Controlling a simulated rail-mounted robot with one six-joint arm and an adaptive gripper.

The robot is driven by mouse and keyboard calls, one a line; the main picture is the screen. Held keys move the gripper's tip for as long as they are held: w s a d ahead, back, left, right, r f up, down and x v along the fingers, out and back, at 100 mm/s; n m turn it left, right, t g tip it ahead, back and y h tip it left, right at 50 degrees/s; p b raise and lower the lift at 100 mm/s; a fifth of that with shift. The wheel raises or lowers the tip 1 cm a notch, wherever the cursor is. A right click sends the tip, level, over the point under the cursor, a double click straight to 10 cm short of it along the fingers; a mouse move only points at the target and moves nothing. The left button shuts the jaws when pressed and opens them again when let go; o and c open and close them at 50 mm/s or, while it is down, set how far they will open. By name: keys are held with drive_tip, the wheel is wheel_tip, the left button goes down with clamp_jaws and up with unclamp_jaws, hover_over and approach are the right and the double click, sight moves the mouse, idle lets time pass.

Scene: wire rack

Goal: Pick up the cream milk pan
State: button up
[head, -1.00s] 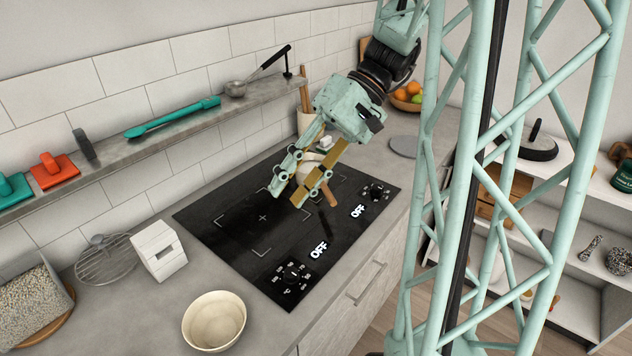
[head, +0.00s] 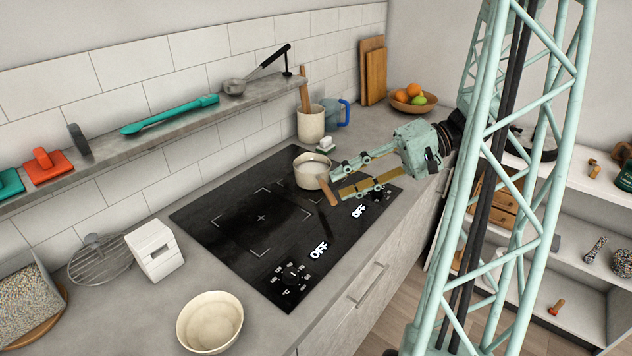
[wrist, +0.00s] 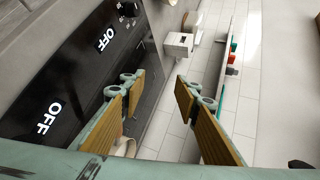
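The cream milk pan (head: 309,174) stands on the far part of the black cooktop (head: 240,230) in the head view. Its wooden handle (head: 329,192) points toward the front right. My gripper (head: 340,183) is open, with its fingers reaching in from the right, close to the pan's right side and handle. I cannot tell whether a finger touches it. In the wrist view my gripper (wrist: 160,85) shows two spread, tan-padded fingers with nothing between them. A cream patch at the lower left, partly hidden by a finger, looks like the pan.
A shelf (head: 110,150) with utensils runs along the tiled wall. A crock (head: 311,125), blue mug (head: 343,112) and fruit bowl (head: 413,106) stand behind the pan. A white block (head: 154,250) and cream bowl (head: 210,322) stand left of the cooktop. The near cooktop is clear.

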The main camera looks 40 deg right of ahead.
drive_tip(key=s+d+f+m+t, duration=0.1)
drive_tip(key=d+f, duration=0.1)
drive_tip(key=d, duration=0.2)
drive_tip(key=s+d+f+m+t+b, duration=0.1)
drive_tip(key=d+f+t, duration=0.1)
drive_tip(key=d, duration=0.2)
drive_tip(key=s+d+f+m+t+h, duration=0.1)
drive_tip(key=s+d+f, duration=0.1)
drive_tip(key=d, duration=0.2)
drive_tip(key=shift+d+f+t+b, duration=0.25)
drive_tip(key=shift+f+t+b, duration=0.1)
drive_tip(key=shift+f+t, duration=0.05)
drive_tip(key=shift+w+a, duration=0.1)
drive_tip(key=shift+b+x, duration=0.65)
drive_tip(key=shift+x, duration=3.55)
drive_tip(key=shift+f, duration=0.1)
drive_tip(key=shift+b+x, duration=0.65)
drive_tip(key=shift+x, duration=1.95)
drive_tip(key=shift+w, duration=0.1)
drive_tip(key=shift+c, duration=0.2)
clamp_jaws()
